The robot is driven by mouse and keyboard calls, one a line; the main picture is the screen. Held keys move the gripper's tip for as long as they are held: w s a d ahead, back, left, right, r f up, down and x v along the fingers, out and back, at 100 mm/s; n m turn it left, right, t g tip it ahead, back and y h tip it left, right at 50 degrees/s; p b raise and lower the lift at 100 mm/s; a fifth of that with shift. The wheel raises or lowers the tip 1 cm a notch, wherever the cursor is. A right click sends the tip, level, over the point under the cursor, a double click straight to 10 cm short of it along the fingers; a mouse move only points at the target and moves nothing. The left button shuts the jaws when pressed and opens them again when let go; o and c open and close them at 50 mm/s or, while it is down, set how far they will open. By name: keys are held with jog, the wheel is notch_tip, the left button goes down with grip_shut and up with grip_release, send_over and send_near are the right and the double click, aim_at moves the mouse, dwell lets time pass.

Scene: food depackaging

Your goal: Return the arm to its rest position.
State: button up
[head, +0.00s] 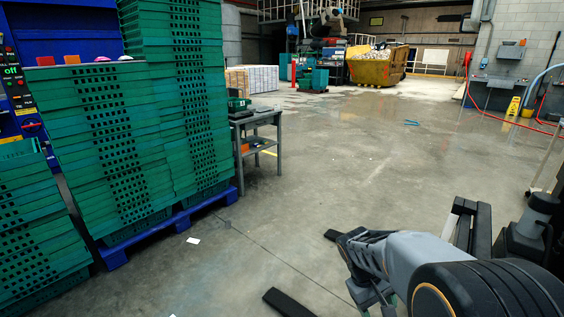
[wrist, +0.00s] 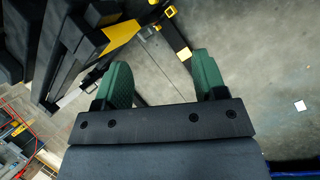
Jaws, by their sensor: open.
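My arm (head: 420,262) reaches in from the lower right of the head view, over the bare floor. My gripper shows in the wrist view (wrist: 163,82), with two green-padded fingers spread apart and nothing between them. The fingers point at the concrete floor and at dark and yellow parts near it. In the head view the gripper end is mostly cut off or hidden at the bottom edge.
Tall stacks of green crates (head: 110,135) stand on a blue pallet (head: 170,223) at left. A grey side table (head: 262,122) stands beyond them. A yellow skip (head: 376,68) is far back. The middle floor (head: 340,160) is clear, except for small scraps (head: 193,240).

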jog(key=s+a+r+m+t+y+p, duration=0.1)
jog(key=s+a+r+t+p, duration=0.1)
jog(key=r, duration=0.5)
jog(key=s+a+r+m+t+y+p, duration=0.1)
jog(key=s+a+r+t+y+p, duration=0.1)
jog(key=r+p, duration=0.3)
jog(key=s+a+r+m+t+y+p, duration=0.1)
jog(key=s+a+r+t+p, duration=0.1)
jog(key=r, duration=0.6)
jog(key=shift+s+a+r+p, duration=0.3)
jog(key=shift+s+p, duration=0.05)
jog(key=shift+p, duration=0.5)
